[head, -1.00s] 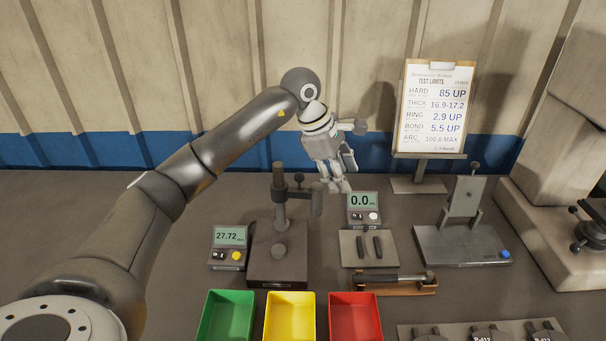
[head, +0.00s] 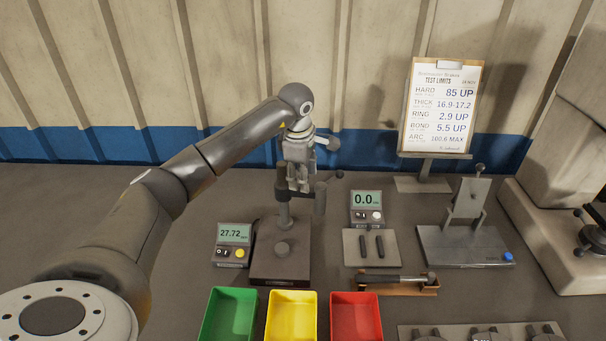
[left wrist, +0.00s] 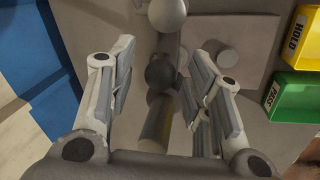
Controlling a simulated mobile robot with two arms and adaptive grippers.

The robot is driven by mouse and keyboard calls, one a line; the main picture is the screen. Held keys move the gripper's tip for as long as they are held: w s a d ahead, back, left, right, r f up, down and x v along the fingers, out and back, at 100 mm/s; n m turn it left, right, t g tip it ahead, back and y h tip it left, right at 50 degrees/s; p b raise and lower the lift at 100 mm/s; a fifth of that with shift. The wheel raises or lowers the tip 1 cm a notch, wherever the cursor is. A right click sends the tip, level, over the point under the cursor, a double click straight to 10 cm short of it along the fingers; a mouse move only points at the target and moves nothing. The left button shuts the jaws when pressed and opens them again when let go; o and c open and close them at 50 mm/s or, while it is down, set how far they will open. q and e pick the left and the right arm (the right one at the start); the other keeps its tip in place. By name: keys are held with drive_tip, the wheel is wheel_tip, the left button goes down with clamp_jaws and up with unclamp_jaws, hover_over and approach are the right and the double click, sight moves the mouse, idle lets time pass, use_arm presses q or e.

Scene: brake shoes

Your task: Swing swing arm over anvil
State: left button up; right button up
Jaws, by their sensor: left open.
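The gauge stand has a dark base (head: 272,271), a round anvil (head: 282,248) on it and a post (head: 284,212) behind. The anvil (left wrist: 228,60) shows to the right there. I cannot tell whether the fingers touch anything. My right gripper is out of view.
Display boxes (head: 233,243) and (head: 367,208) stand left and right of the stand. Green (head: 213,331), yellow (head: 270,331) and red (head: 378,331) bins line the front. A plate with dark bars (head: 350,250), a hinged fixture (head: 465,245) and a clipboard (head: 437,105) are to the right.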

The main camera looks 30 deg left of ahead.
use_arm(q)
drive_tip(key=shift+w+f, duration=0.1)
drive_tip(key=shift+f, duration=0.55)
clamp_jaws()
